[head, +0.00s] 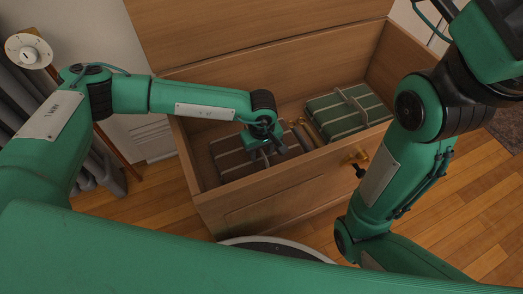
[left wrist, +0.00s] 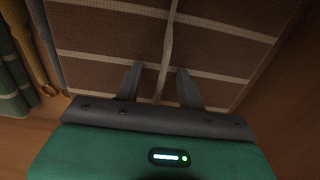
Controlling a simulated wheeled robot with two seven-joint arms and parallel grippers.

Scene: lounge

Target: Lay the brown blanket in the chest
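The brown blanket (head: 228,162), folded with pale stripes and a light strap around it, is inside the open wooden chest (head: 262,205), in its left part. It fills much of the left wrist view (left wrist: 110,35). My left gripper (head: 268,150) is down inside the chest, over the blanket. In the left wrist view my left gripper (left wrist: 160,86) has its fingers apart, with the strap running between them; I cannot tell whether they touch it. The arm hides part of the blanket in the head view. My right gripper is not in view; only its arm shows at the right.
A green striped blanket (head: 348,110) with a strap lies in the chest's right part. Narrow grey and golden items (head: 303,135) lie between the blankets. The lid (head: 250,30) stands open behind. A brass fitting (head: 361,156) sits on the front. Grey curtains hang at the left.

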